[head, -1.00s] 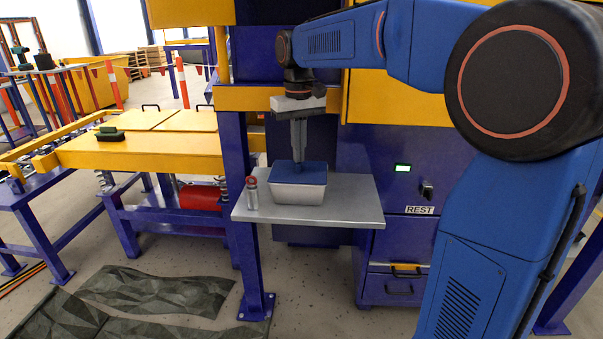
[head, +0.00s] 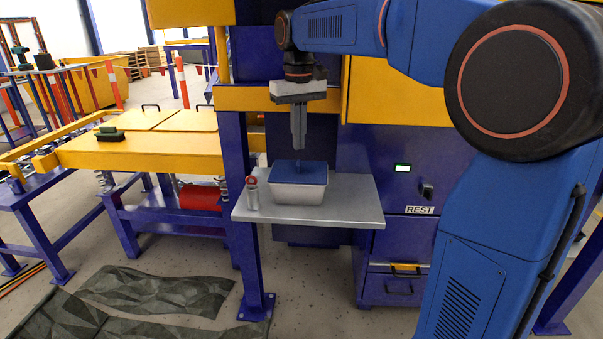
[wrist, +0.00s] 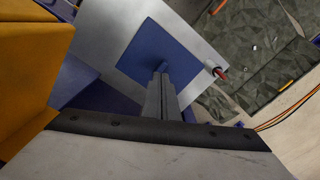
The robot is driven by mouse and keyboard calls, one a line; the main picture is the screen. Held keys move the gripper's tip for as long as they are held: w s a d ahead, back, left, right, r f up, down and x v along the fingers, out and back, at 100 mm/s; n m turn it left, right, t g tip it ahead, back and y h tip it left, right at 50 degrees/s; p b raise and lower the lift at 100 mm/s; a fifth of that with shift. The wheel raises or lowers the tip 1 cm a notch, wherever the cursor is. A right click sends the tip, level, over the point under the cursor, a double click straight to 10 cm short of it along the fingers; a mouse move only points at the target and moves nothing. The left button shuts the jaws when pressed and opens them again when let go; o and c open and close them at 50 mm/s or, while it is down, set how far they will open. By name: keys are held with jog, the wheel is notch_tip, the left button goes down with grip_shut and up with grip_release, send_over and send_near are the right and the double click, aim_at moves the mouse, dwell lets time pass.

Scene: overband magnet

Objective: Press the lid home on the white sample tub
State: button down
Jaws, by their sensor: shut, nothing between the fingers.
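The white sample tub (head: 297,193) stands upright on a small grey shelf (head: 345,212). Its blue lid (head: 312,173) lies on top and looks flat, with a small knob in the middle; whether it is fully seated I cannot tell. The lid also shows in the wrist view (wrist: 140,62), where it hides the tub. My gripper (head: 298,146) is shut and empty, pointing down above the lid with a gap between fingertips and lid. In the wrist view my gripper (wrist: 161,76) overlaps the lid's knob.
A purple post (head: 240,200) rises at the shelf's left edge. A purple cabinet (head: 385,180) stands behind and to the right. The shelf's right part is bare.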

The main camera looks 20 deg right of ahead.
aim_at(299, 162)
jog(key=shift+r, duration=1.55)
